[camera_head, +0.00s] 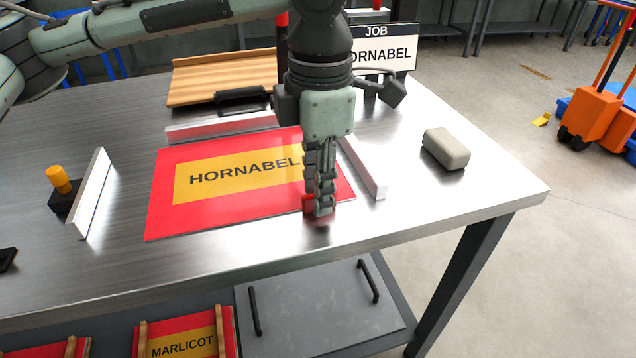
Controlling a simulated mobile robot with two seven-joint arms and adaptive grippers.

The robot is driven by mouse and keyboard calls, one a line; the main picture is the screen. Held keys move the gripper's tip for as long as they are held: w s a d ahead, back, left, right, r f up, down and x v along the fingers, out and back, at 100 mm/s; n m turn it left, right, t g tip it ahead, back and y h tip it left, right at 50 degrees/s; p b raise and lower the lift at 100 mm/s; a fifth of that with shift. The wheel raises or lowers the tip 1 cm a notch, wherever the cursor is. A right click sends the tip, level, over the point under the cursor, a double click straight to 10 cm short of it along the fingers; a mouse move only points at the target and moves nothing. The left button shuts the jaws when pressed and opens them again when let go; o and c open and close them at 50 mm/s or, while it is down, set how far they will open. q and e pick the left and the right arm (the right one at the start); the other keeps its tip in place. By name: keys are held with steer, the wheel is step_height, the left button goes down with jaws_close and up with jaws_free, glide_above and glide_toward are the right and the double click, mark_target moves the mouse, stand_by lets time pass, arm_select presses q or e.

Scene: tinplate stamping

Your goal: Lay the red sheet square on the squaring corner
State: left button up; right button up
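The red sheet (230,219), with a yellow panel reading HORNABEL, lies flat on the steel table. The squaring corner shows as a pale back bar (195,131) and a pale right bar (366,172). The sheet's back edge runs close along the back bar and its right edge lies close to the right bar; contact cannot be told. My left gripper (319,211) points straight down at the sheet's front edge, near its right front corner. Its fingers appear side-on, with a small red patch by the tips, so its grip is unclear. My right gripper is not in view.
A pale bar with an orange knob (58,180) stands left of the sheet. A wooden board (220,75) and a JOB HORNABEL sign (385,50) stand behind. A beige block (446,149) is at the right. MARLICOT sheets (183,345) lie on the lower shelf.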

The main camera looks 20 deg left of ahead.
arm_select(q)
steer(key=shift+r, duration=0.35)
step_height(320, 180, up, 3)
steer(key=shift+r, duration=0.1)
step_height(320, 180, up, 8)
steer(key=p, duration=0.1)
steer(key=shift+r, duration=0.15)
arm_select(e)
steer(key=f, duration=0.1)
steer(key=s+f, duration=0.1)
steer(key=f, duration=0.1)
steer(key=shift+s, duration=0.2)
arm_select(q)
steer(key=shift+d, duration=0.15)
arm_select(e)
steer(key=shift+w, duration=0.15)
